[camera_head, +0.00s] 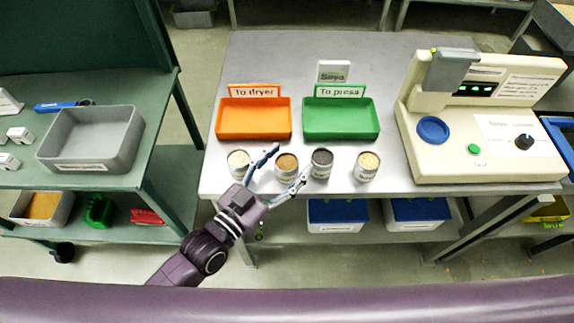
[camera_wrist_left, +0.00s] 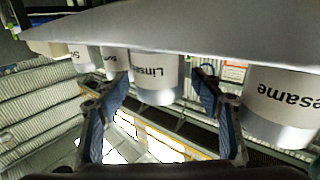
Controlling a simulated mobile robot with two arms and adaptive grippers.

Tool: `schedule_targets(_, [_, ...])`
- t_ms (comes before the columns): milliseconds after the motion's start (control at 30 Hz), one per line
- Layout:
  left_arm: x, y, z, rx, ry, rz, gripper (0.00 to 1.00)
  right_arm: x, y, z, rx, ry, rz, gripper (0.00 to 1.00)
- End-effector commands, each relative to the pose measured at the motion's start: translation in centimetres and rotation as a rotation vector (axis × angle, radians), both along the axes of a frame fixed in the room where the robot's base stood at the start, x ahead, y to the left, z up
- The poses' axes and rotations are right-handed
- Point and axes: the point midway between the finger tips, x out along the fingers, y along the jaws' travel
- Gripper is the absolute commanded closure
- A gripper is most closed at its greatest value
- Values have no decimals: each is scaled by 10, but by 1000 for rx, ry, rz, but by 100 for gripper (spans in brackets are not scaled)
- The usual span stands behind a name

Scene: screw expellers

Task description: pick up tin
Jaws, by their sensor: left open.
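Several small open tins stand in a row near the front edge of the grey table. They are a pale-filled tin (camera_head: 238,162), a brown-filled tin (camera_head: 287,161), a dark-filled tin (camera_head: 321,162) and a cream-filled tin (camera_head: 367,166). My left gripper (camera_head: 289,167) is open, with its fingers on either side of the brown-filled tin. The upside-down left wrist view shows a tin labelled "Linseed" (camera_wrist_left: 156,82) between the open fingers (camera_wrist_left: 163,80). A tin labelled "Sesame" (camera_wrist_left: 282,105) is at its right. Contact with the fingers cannot be told. My right gripper is not in view.
Behind the tins are an orange tray (camera_head: 254,134) signed "To dryer" and a green tray (camera_head: 341,134) signed "To press". A cream machine (camera_head: 480,150) fills the table's right end. A green bench with a grey bin (camera_head: 92,160) stands to the left.

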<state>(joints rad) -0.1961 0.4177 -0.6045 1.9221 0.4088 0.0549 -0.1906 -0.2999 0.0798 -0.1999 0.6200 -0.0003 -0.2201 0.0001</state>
Motion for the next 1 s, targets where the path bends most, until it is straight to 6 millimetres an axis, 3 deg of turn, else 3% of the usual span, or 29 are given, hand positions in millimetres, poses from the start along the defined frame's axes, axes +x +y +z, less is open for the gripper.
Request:
schedule_targets(167, [0, 0, 0, 0, 0, 0, 40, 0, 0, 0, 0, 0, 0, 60])
schedule_targets(600, [0, 0, 0, 0, 0, 0, 87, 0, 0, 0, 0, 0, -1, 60])
schedule_targets(1000, [0, 0, 10, -3, -3, 0, 87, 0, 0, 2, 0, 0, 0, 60])
